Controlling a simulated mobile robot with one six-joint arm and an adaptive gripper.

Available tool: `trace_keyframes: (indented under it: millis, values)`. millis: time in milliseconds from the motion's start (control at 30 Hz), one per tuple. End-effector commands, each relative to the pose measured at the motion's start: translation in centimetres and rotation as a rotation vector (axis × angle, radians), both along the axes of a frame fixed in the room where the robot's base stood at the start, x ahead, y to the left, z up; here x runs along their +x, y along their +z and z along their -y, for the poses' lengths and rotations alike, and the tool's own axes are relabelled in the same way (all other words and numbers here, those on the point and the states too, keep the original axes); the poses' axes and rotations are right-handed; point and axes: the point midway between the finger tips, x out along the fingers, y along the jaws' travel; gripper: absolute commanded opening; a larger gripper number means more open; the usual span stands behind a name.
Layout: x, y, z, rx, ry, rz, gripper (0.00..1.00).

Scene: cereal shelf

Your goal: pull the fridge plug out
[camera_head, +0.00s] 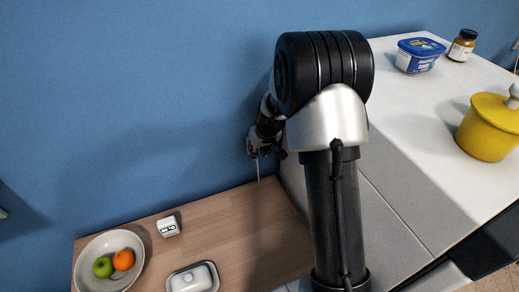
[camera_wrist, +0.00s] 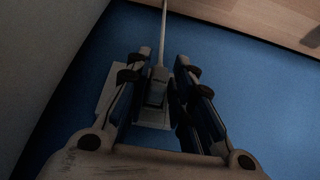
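The plug and socket are hidden there.
A wooden surface (camera_head: 225,225) below holds a bowl (camera_head: 84,272) of fruit, a small white clock-like device (camera_head: 168,227) and a butter dish (camera_head: 192,279). On the right, a white top (camera_head: 415,100) carries a blue tub (camera_head: 418,55), a jar (camera_head: 462,46) and a yellow pot (camera_head: 488,130).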

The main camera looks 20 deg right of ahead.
Motion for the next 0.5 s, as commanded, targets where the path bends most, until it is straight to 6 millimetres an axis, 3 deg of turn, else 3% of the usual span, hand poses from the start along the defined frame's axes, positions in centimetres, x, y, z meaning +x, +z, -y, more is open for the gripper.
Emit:
trace_keyframes:
  millis: [67, 400, 500]
  values:
    - [0.0, 0.03, 0.0, 0.0, 0.0, 0.0, 0.22]
    - [-0.02, 0.04, 0.01, 0.0, 0.0, 0.0, 0.0]
    - [-0.02, 0.05, 0.01, 0.0, 0.0, 0.0, 0.0]
